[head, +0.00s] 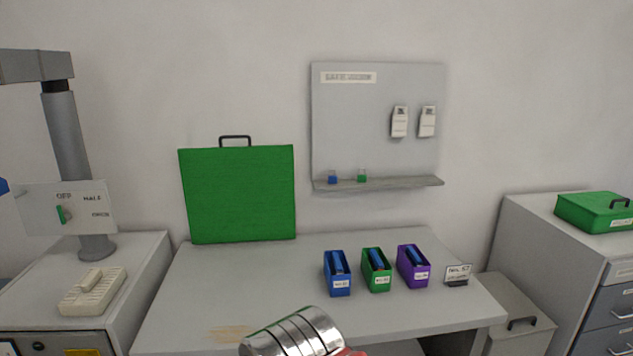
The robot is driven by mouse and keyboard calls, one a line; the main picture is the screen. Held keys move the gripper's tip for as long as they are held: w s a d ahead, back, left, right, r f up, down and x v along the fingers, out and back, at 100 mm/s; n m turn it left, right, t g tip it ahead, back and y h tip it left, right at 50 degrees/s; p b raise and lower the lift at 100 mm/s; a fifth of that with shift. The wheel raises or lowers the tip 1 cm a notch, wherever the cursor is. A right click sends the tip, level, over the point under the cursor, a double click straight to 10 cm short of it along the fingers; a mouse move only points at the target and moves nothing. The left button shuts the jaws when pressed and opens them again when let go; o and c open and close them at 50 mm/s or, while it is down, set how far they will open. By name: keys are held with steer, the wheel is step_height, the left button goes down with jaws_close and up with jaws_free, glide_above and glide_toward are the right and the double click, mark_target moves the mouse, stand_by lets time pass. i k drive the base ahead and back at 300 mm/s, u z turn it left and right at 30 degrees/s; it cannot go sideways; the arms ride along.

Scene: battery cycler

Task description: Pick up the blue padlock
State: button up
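A small blue padlock (332,178) stands on the narrow shelf (400,184) of a grey wall board (365,115), near the shelf's left end. A small green padlock (361,176) stands just to its right, apart from it. Both are small in the picture, and their shackles are faint. A silver ribbed part of my arm shows at the bottom edge of the head view, well below the shelf. No gripper fingers show.
Below the board, a grey bench (240,280) holds a blue bin (338,284), a green bin (376,281), a purple bin (417,275) and a small sign (458,272). A large green case (238,194) stands at the back left. Two white tags (399,122) hang on the board.

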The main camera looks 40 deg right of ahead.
mark_target(334, 179)
steer(key=z, duration=0.05)
steer(key=i, duration=1)
steer(key=u, duration=0.05)
